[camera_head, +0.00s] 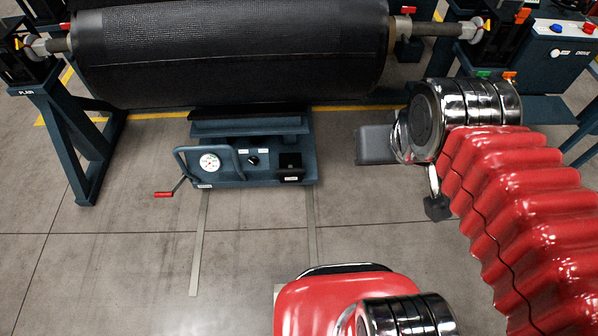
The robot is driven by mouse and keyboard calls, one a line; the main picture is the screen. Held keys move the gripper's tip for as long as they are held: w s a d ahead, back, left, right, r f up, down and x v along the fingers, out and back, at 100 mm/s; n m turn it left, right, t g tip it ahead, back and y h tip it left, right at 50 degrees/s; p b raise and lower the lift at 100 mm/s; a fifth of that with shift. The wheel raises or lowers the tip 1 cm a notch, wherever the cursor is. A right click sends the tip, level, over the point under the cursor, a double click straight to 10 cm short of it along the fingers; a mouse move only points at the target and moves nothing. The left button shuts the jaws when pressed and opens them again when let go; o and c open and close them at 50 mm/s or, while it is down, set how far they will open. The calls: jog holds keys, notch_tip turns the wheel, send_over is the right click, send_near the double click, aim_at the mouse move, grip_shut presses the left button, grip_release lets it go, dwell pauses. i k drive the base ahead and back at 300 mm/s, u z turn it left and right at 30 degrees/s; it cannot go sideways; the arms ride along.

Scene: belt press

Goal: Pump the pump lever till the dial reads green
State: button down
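The pump unit (232,178) is a low dark blue box on the floor below the big black roll. The round white dial (210,162) is on its left part, behind a curved bar; its needle and colours are too small to read. The pump lever (178,187) sticks out low to the left, with a red grip at its end. My gripper (437,207) seems to be the dark end piece under my chrome wrist, well right of the pump unit and apart from the lever. Its fingers cannot be made out, and nothing held is visible.
The black roll (230,50) hangs on a shaft above and behind the pump unit, between a blue stand (80,150) marked PLAIN on the left and another on the right. A control box (565,45) is at top right. Floor in front and left of the lever is clear.

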aim_at(290, 171)
jog(key=k, duration=1.05)
jog(key=u, duration=0.4)
jog(key=i, duration=2.05)
jog(key=z, duration=0.4)
